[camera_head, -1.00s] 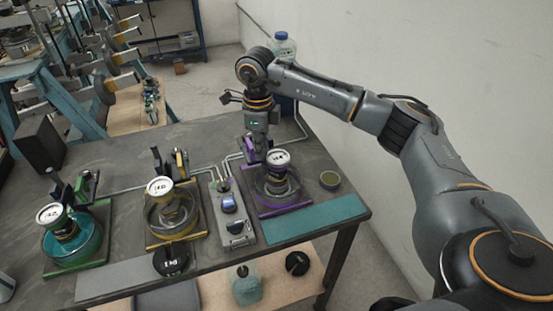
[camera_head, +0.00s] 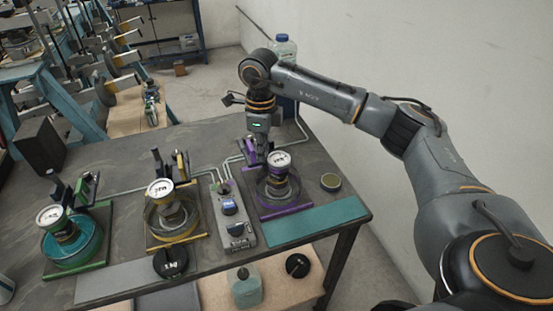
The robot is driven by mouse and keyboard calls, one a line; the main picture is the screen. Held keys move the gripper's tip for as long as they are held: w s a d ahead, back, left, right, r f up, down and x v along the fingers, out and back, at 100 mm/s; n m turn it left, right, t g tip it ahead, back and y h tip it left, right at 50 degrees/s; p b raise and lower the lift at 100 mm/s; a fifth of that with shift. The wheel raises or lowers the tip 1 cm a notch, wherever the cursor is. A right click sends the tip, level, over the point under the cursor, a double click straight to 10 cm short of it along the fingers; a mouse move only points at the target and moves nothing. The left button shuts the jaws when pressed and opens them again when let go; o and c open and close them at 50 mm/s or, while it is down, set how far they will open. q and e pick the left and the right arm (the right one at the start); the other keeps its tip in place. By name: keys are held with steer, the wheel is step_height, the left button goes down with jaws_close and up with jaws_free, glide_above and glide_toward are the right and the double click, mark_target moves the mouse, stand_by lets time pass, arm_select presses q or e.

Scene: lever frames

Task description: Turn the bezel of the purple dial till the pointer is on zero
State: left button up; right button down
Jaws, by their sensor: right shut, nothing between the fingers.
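The purple dial (camera_head: 279,160) has a white face and stands over a glass dish on the purple-edged base (camera_head: 290,210) at the right of the table. Its pointer is too small to read. My right gripper (camera_head: 256,154) is just behind and left of the dial, pointing down by the purple bracket, shut with nothing in it. Its fingertips are partly hidden, and I cannot tell whether they touch the bezel. My left gripper is not in view.
A yellow-based stand with a dial (camera_head: 160,189) and a green-based one with a dial (camera_head: 50,216) stand to the left. A grey control box (camera_head: 237,232) is beside the purple base. A small round tin (camera_head: 331,181) sits right of it. A teal mat (camera_head: 310,221) lies in front.

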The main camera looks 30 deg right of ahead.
steer(key=shift+d+f, duration=0.1)
steer(key=shift+d, duration=0.1)
steer(key=shift+w+a, duration=0.2)
steer(key=shift+w, duration=0.05)
step_height(320, 180, up, 6)
steer(key=p, duration=0.3)
stand_by(0.4)
steer(key=shift+a, duration=0.1)
